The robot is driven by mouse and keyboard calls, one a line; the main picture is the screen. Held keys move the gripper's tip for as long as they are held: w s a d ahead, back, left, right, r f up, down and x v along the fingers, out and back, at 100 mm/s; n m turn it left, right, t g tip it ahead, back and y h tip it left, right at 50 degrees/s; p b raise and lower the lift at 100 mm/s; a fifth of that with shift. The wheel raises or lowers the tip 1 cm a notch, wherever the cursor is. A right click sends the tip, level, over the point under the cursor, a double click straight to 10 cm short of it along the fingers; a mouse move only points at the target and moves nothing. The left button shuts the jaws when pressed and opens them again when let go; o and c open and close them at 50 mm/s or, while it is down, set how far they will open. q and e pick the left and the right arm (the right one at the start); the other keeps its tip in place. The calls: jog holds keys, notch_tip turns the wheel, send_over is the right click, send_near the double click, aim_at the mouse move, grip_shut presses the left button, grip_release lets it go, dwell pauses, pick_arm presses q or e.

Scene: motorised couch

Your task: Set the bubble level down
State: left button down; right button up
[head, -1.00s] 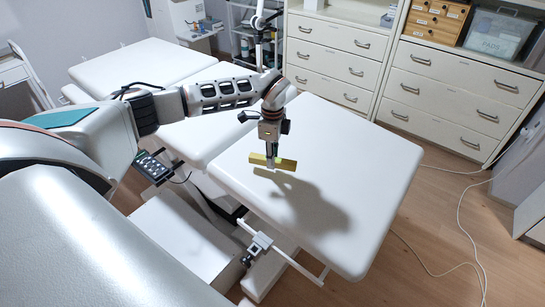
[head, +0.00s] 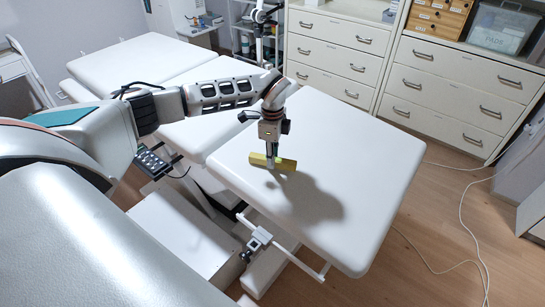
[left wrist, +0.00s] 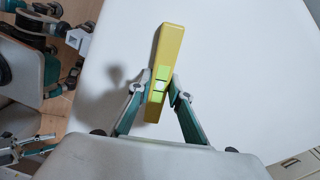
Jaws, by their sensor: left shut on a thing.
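The bubble level is a yellow bar with a bright green vial; it shows in the head view (head: 286,164) and the left wrist view (left wrist: 170,48). My left gripper (head: 272,163) points down over the white couch section (head: 370,190) and is shut on the level around its vial part. In the left wrist view both fingers (left wrist: 158,90) press on the level's sides. The level lies roughly flat, just above or at the couch top; I cannot tell whether it touches.
The couch top around the level is bare. A black hand control (head: 152,162) hangs at the couch's left side. White drawer cabinets (head: 335,50) stand behind. A cable (head: 463,220) lies on the wooden floor at right.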

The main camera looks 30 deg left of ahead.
pick_arm(q)
jog(key=c, duration=1.8)
grip_release()
